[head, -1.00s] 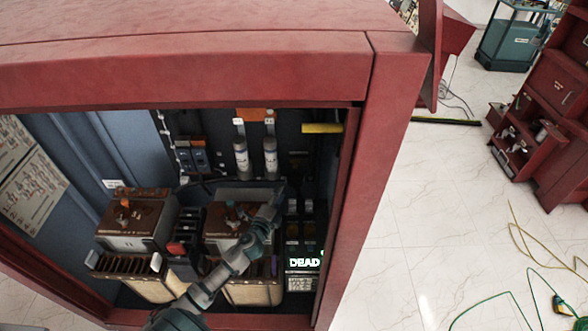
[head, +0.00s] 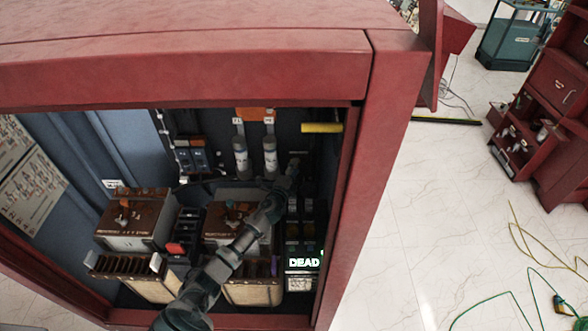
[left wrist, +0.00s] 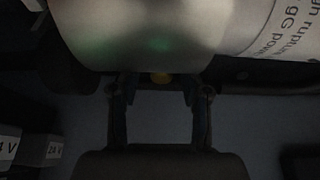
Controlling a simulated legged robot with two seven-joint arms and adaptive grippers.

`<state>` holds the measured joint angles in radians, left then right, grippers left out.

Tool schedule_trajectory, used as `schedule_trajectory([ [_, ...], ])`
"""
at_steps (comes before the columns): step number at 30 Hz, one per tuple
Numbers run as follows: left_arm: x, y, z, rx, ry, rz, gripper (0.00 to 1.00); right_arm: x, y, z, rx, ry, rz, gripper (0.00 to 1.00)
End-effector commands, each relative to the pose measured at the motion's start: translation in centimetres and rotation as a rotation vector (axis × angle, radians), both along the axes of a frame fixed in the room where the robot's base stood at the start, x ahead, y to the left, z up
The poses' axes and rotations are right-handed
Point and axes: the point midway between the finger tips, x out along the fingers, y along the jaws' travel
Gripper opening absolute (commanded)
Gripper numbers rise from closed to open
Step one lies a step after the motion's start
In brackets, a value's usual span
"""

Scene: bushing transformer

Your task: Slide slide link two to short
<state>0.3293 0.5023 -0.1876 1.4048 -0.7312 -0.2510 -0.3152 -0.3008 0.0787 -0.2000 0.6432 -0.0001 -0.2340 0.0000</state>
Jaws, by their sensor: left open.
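My left arm reaches into the red cabinet, and its gripper (head: 293,165) is at the back, just right of two pale upright cylinders (head: 255,156). In the left wrist view the gripper (left wrist: 160,95) is open, with its two fingers apart and nothing seen between them. A large pale cylinder (left wrist: 150,35) with printed text fills the top of that view, close to the fingers. I cannot make out slide link two or its short position; the area around the fingertips is dark. My right gripper is not in view.
The red cabinet frame (head: 388,180) borders the opening. Two brown-topped transformers (head: 133,213) stand inside on the left and middle. A yellow bar (head: 322,128) juts out at the upper right. A "DEAD" sign (head: 304,263) glows at the lower right.

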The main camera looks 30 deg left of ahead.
Motion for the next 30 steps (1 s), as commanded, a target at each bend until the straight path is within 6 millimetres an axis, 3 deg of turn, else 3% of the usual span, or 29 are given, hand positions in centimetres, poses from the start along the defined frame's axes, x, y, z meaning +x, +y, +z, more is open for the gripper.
schedule_trajectory([
  [1, 0.0, 0.0, 0.0, 0.000, 0.000, 0.000, 0.42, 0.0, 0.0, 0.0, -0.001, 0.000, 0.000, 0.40],
  [6, 0.0, 0.0, -0.1, 0.000, 0.001, 0.000, 0.00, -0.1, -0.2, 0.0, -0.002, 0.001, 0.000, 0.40],
  [14, 0.1, -0.1, -0.2, -0.001, 0.003, 0.001, 0.00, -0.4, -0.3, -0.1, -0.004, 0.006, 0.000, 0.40],
  [18, 1.0, -1.6, -0.4, -0.004, 0.002, 0.000, 0.00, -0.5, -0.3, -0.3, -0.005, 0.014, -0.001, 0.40],
  [21, 1.6, -2.7, -0.4, -0.003, 0.005, 0.000, 0.00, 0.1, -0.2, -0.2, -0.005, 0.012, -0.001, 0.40],
  [24, 1.7, -2.8, -0.4, -0.001, 0.006, 0.000, 0.00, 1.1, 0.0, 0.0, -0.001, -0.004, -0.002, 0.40],
  [29, 1.7, -2.9, -0.4, -0.001, 0.006, -0.002, 0.00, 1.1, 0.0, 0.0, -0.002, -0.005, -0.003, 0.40],
  [30, 1.7, -2.9, -0.4, -0.002, 0.006, -0.002, 0.31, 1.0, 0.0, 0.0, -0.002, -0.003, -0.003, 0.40],
])
